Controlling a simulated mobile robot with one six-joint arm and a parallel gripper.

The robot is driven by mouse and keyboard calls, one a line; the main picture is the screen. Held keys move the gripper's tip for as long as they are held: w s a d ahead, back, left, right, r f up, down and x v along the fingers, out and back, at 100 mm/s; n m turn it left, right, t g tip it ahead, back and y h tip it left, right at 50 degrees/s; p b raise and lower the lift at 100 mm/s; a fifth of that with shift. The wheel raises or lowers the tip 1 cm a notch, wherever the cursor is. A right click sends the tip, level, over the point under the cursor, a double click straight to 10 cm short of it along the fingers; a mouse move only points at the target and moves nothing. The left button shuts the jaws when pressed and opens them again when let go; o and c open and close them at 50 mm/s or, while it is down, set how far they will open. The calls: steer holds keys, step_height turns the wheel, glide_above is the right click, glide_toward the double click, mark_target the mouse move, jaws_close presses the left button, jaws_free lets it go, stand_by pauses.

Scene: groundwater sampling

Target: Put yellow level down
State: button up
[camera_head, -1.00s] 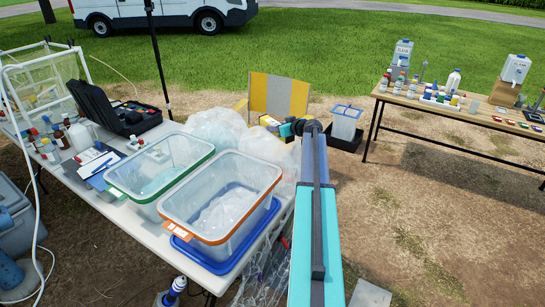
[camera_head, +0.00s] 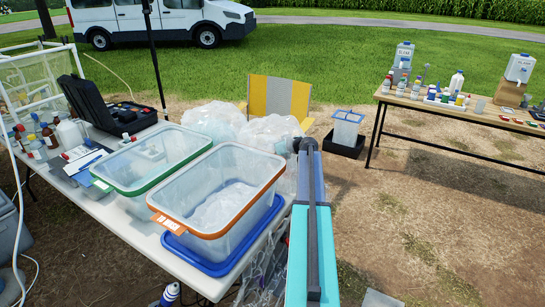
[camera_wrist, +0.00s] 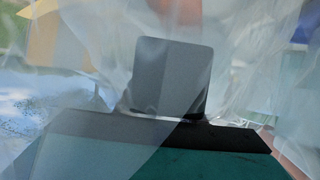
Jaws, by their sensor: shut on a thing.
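My gripper (camera_wrist: 172,85) shows in the wrist view as a dark grey finger plate above a dark and teal body, with clear plastic film around it. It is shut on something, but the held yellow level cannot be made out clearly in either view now. In the head view my arm reaches out past the right edge of the white folding table (camera_head: 170,255), and its far end is hidden behind my own arm and the plastic bags.
An orange-rimmed bin (camera_head: 222,218) on a blue lid and a green-rimmed bin (camera_head: 130,178) stand on the table. Clear bags (camera_head: 270,134) lie behind them. A grey-and-yellow chair (camera_head: 279,94) stands beyond.

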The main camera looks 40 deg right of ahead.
steer(key=shift+d+f+b, duration=0.1)
steer(key=shift+f+b, duration=0.4)
steer(key=shift+f, duration=0.35)
steer(key=shift+f, duration=0.2)
steer(key=shift+f, duration=3.2)
steer(key=shift+f+b, duration=0.55)
steer(key=o, duration=1.4)
steer(key=shift+s, duration=0.2)
steer(key=b+v, duration=0.2)
steer(key=v, duration=1)
steer(key=shift+s+r, duration=0.15)
steer(key=shift+s, duration=0.15)
steer(key=shift+s+r, duration=0.2)
steer(key=shift+s, duration=0.15)
